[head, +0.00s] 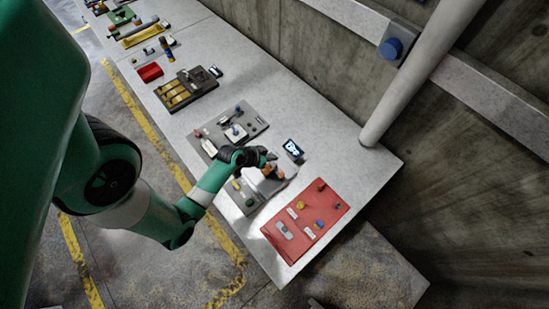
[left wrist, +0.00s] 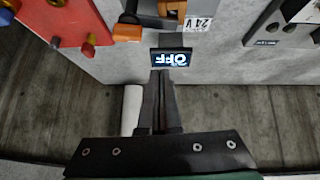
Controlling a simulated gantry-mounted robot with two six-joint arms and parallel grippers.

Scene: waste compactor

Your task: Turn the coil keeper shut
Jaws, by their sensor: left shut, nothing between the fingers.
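My left gripper (head: 268,157) reaches over a grey board (head: 247,206) near the front end of the bench. In the left wrist view its two dark fingers (left wrist: 161,76) are together and empty, with their tips just below a small black display (left wrist: 171,57) that reads OFF upside down. An orange block (left wrist: 127,32), which may be the coil keeper, lies ahead and left of the tips, apart from them. A brown-orange coil-like part (left wrist: 172,8) is cut off at the top edge, beside a 24 V label (left wrist: 197,23). My right gripper is out of view.
A red board (head: 305,222) with knobs lies right of the grey board. Another grey board (head: 228,128) and a dark tray with yellow parts (head: 186,92) lie further back. A pale pipe (head: 415,75) stands at the wall side.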

